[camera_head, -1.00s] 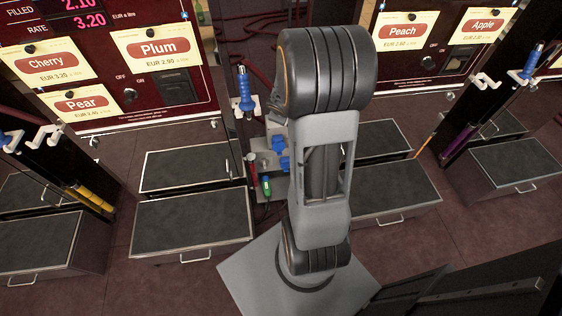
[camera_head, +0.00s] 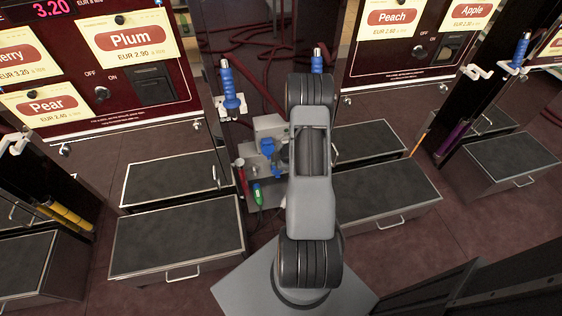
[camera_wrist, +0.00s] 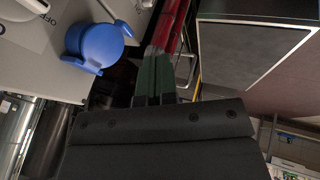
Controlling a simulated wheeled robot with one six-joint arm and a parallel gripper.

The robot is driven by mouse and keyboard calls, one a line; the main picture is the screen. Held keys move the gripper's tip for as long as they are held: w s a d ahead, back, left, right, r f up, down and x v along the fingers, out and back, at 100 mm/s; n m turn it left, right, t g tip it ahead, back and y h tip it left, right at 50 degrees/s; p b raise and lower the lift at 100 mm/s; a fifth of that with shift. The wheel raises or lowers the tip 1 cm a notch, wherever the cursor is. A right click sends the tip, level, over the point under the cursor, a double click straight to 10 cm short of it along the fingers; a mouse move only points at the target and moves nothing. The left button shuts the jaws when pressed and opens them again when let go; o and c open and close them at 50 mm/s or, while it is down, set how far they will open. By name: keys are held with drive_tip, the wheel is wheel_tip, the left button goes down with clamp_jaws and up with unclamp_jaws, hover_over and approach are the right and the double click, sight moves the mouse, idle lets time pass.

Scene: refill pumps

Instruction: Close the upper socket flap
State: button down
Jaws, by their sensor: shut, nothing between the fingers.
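A grey socket box (camera_head: 268,125) stands low between the two pump cabinets. It carries an upper blue socket flap (camera_head: 267,146) and a lower blue socket part (camera_head: 277,171), both just left of my arm. Whether the upper flap is fully open is too small to tell. In the wrist view a round blue flap (camera_wrist: 98,45) stands out from a grey panel at upper left; I cannot tell which socket it belongs to. My gripper (camera_wrist: 154,96) is shut and empty, its fingers right of and below that flap in the picture, apart from it. The arm hides the gripper in the head view.
A blue-handled nozzle (camera_head: 230,88) hangs above left. Dark step boxes (camera_head: 178,237) stand on both sides. A grey panel with an OFF mark (camera_wrist: 38,40) shows near the gripper.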

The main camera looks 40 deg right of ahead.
sight(269, 152)
drive_tip(key=w+d+f, duration=0.1)
drive_tip(key=w+f, duration=0.3)
drive_tip(key=w, duration=0.1)
drive_tip(key=shift+d+b, duration=0.15)
drive_tip(key=shift+b, duration=0.15)
